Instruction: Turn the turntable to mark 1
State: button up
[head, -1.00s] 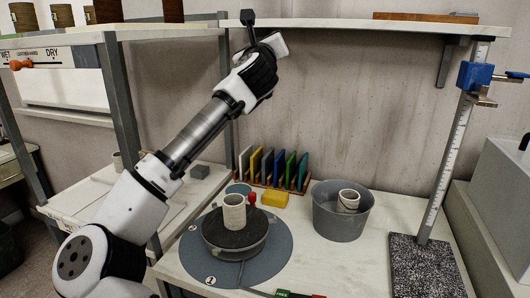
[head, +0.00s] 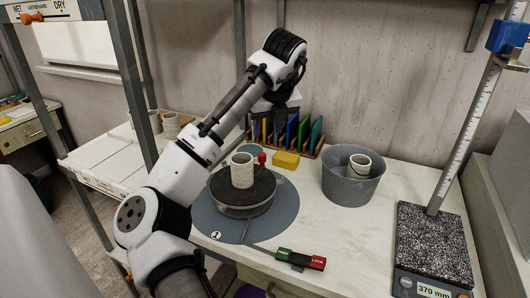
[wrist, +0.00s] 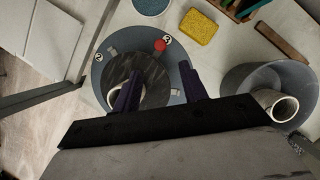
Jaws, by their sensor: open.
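The turntable (head: 258,190) is a dark round wheel on a blue-grey base disc (head: 285,218), with a pale ribbed clay cylinder (head: 242,172) standing on it. Its red knob (head: 262,158) is at the back; in the wrist view the red knob (wrist: 159,45) is beside mark 3 (wrist: 167,38). Mark 2 (wrist: 98,58) is at left there. Mark 1 (head: 215,236) is at the front of the base in the head view. My gripper (wrist: 160,70) is open and empty above the turntable, its fingers pointing toward the knob side. The fingers partly hide the cylinder.
A green-and-red FREE/LOCK switch (head: 300,259) lies in front; its setting is unclear. A yellow sponge (head: 286,160), a rack of coloured slabs (head: 303,136) and a grey bucket (head: 350,187) holding a cup stand behind and right. A height gauge (head: 436,235) stands far right.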

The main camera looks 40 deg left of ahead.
aim_at(262, 154)
jog(key=p+x, duration=0.1)
jog(key=x, duration=1)
jog(key=shift+f, duration=0.15)
jog(key=shift+c, duration=0.4)
grip_shut()
